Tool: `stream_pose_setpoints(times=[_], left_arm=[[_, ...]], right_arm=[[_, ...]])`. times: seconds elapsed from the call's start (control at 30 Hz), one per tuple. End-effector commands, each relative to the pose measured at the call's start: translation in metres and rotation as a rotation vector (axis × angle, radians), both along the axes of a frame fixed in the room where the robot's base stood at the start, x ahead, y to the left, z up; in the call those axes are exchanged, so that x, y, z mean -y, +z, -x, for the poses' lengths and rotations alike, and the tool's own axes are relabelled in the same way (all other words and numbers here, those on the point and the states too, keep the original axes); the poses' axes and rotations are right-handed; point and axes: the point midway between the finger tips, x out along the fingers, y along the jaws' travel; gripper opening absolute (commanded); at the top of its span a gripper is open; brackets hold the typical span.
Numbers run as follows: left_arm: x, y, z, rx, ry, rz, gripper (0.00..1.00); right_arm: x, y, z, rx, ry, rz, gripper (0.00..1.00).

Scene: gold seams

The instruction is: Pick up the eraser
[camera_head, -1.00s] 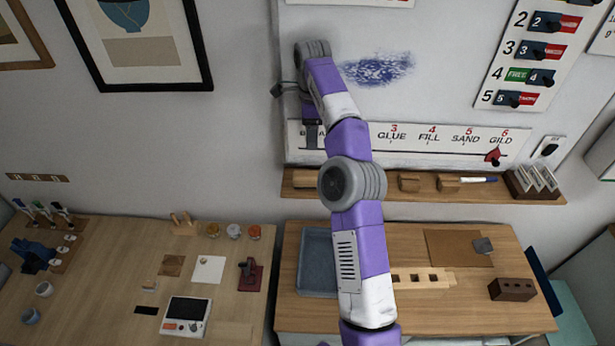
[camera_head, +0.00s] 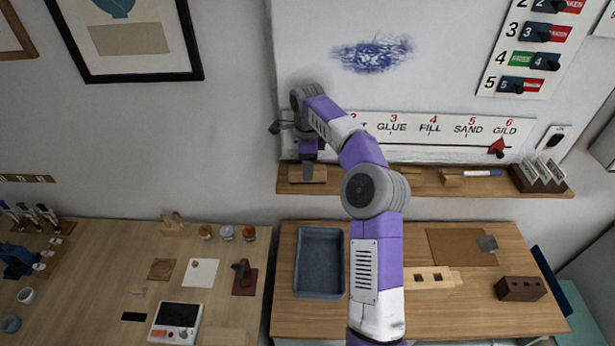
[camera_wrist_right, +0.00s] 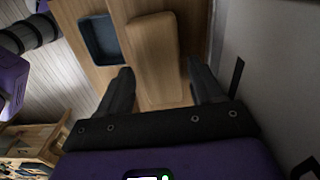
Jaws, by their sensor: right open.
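The eraser (camera_head: 307,176), a light wooden block, sits at the left end of the wooden ledge under the whiteboard. It also shows in the right wrist view (camera_wrist_right: 155,50), lengthwise. My right gripper (camera_wrist_right: 161,68) is open, with one finger toward each side of the eraser's near end. I cannot tell whether a finger touches it. In the head view my right gripper (camera_head: 308,160) is just above the eraser and hides part of it. My left gripper is not in view.
The ledge (camera_head: 420,184) also holds wooden blocks, a marker (camera_head: 482,173) and a card rack (camera_head: 540,175) to the right. The whiteboard (camera_head: 430,80) with a blue scribble rises behind. A blue-grey tray (camera_head: 320,262) stands on the table below.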

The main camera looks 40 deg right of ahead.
Motion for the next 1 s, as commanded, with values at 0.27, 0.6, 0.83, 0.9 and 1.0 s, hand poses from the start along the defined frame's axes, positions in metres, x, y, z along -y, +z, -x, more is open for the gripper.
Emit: stream_pose_setpoints(times=[0.27,0.6,0.83,0.9,1.0], left_arm=[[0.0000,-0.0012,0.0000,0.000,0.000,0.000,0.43],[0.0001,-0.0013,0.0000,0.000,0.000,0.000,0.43],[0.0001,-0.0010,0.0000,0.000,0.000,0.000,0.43],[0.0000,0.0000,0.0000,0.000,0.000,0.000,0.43],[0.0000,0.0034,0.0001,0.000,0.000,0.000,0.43]], right_arm=[[-0.0003,-0.0077,-0.0002,0.001,0.001,0.000,0.66],[-0.0002,-0.0077,0.0000,0.001,0.001,0.000,0.22],[-0.0001,-0.0073,0.0000,0.001,0.001,0.000,0.21],[-0.0003,-0.0060,0.0003,0.001,0.000,0.001,0.21],[-0.0010,-0.0016,0.0010,0.000,0.000,0.001,0.21]])
